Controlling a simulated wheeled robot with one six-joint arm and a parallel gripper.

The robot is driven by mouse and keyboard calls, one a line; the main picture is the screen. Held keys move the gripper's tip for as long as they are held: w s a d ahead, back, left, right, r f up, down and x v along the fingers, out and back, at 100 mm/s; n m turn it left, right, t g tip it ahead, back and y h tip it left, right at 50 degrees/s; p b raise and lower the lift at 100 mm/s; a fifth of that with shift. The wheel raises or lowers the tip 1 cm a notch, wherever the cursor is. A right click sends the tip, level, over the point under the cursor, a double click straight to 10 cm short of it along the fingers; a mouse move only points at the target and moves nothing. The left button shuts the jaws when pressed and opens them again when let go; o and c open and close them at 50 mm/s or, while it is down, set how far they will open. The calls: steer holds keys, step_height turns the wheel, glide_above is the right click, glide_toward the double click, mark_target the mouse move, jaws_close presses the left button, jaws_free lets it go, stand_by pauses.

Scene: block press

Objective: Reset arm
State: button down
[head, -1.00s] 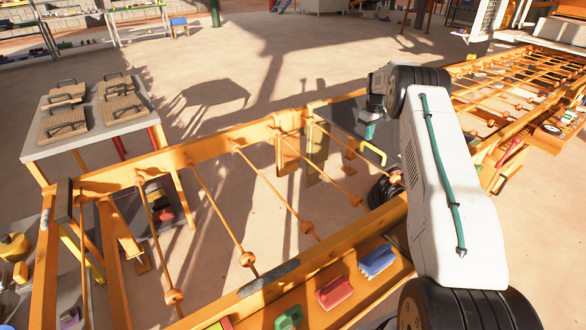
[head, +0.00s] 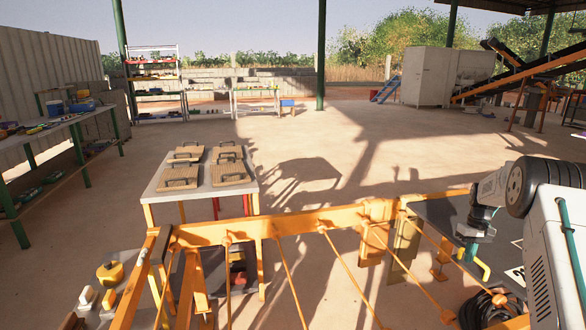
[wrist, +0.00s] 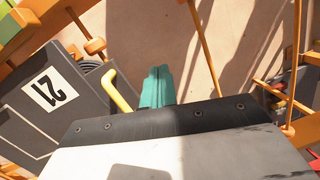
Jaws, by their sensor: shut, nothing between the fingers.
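My gripper (head: 470,250) shows at the right of the head view, with teal fingers below the grey wrist of my white arm. It hangs above the orange metal frame's open bays. In the wrist view my gripper (wrist: 157,87) has its teal fingers close together, with nothing between them. My arm is bent and comes in from the lower right of the head view. Its lower part is out of the picture.
An orange frame (head: 290,222) with slanted rods lies just below the arm. A table (head: 153,187) with several handled boards stands left. Open floor lies beyond.

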steer(key=s+a+r+m, duration=0.2)
steer(key=s+a+r, duration=1.6)
steer(key=a+r, duration=0.3)
steer(key=s+a+r+t, duration=0.1)
steer(key=s+a+r, duration=0.1)
steer(key=s+a, duration=0.3)
steer(key=s+a+r+n+t, duration=0.1)
steer(key=s+a+r, duration=0.2)
steer(key=s, duration=1.1)
steer(key=s+a+r+n+t+h, duration=0.1)
steer(key=s+a+r, duration=0.1)
steer(key=s+a, duration=0.5)
steer(key=shift+s+r, duration=0.4)
steer(key=shift+s, duration=0.9)
